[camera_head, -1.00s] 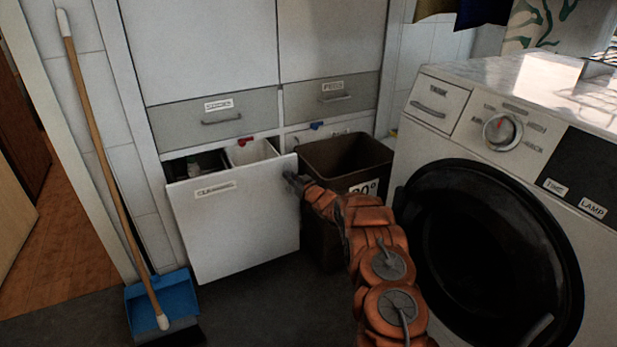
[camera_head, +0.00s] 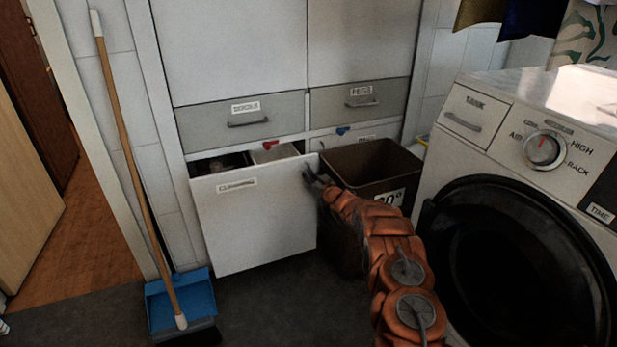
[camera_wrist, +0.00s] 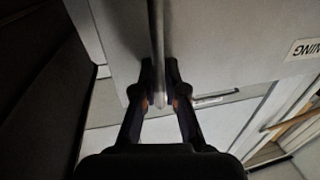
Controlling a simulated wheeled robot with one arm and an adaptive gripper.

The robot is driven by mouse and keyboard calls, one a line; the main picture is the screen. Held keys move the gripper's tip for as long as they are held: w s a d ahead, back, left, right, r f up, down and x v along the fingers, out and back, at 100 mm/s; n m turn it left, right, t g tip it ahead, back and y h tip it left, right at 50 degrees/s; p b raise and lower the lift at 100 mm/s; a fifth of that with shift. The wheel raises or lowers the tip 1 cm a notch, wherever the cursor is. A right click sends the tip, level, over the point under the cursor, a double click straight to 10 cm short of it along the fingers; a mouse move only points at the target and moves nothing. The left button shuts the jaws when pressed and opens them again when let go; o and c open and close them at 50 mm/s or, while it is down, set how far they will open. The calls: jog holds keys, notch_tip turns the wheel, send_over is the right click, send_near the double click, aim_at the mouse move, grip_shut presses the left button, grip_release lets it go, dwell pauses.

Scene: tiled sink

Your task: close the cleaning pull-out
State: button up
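The cleaning pull-out (camera_head: 255,225) has a white front with a label on it. It stands partly open under the left grey drawer, with a gap along its top showing its inside. My gripper (camera_head: 312,178) is at the upper right edge of this front. The label (camera_wrist: 303,48) shows upside down at the right there.
A brown bin (camera_head: 365,163) stands just right of the pull-out, close to my arm. The washing machine (camera_head: 470,155) is farther right. The dark floor before the pull-out is clear.

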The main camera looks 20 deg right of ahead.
jog(key=o, duration=0.4)
jog(key=shift+s, duration=0.1)
jog(key=shift+s+d, duration=0.4)
jog(key=shift+s, duration=1.55)
jog(key=shift+s+d, duration=0.35)
jog(key=shift+s, duration=1.6)
jog(key=shift+s+d, duration=0.4)
jog(key=shift+s, duration=1.55)
